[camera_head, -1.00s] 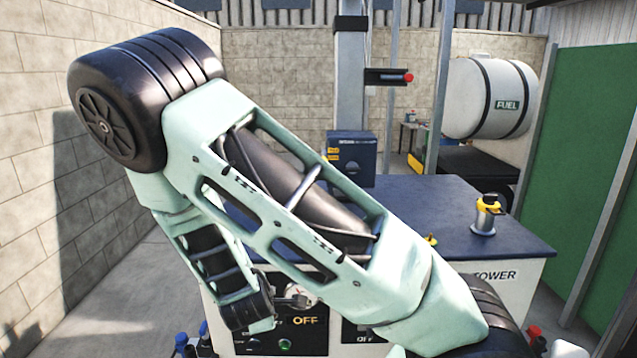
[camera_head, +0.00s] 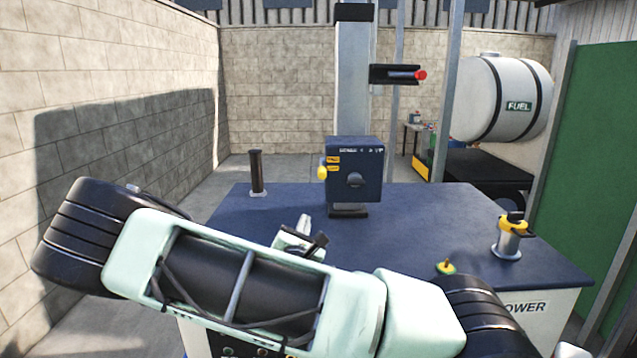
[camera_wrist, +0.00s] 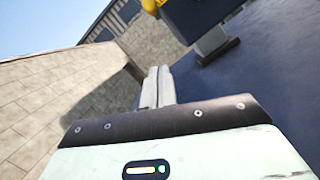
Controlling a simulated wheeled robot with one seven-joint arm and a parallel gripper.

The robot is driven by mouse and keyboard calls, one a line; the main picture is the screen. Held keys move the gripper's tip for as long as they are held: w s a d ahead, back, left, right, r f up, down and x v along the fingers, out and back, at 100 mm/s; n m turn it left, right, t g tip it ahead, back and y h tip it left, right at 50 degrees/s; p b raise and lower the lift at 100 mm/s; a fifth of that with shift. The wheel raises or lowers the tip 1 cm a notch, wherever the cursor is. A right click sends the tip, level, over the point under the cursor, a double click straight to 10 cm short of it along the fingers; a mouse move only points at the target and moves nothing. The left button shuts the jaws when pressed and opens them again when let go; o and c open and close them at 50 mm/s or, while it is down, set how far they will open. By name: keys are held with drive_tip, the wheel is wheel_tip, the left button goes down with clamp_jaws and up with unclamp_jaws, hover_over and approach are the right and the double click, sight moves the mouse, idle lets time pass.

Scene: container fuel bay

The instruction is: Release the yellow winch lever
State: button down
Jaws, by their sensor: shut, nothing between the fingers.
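The yellow winch lever (camera_head: 322,172) appears as a yellow knob on the left side of the blue winch box (camera_head: 356,180), which stands on the dark blue table top. In the wrist view the yellow knob (camera_wrist: 152,5) is cut off by the top edge, beside the dark box. My gripper (camera_head: 304,224) is shut and empty, above the table, in front of and a little left of the box, apart from the lever. Its fingers (camera_wrist: 157,88) lie together in the wrist view.
A dark upright cylinder (camera_head: 257,172) stands on the table's back left. A yellow-topped metal post (camera_head: 510,238) and a small yellow-green knob (camera_head: 446,267) are at the right. A grey mast (camera_head: 353,90) rises behind the box. The table's middle right is clear.

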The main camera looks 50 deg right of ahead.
sight(322, 168)
drive_tip(key=shift+w+d+r, duration=0.1)
drive_tip(key=shift+w+d, duration=0.05)
drive_tip(key=w+d+r+p, duration=0.4)
drive_tip(key=d+r+p, duration=0.1)
drive_tip(key=d, duration=0.4)
drive_tip(key=shift+d+r+p, duration=0.15)
drive_tip(key=shift+r+p, duration=0.2)
drive_tip(key=shift+p, duration=0.15)
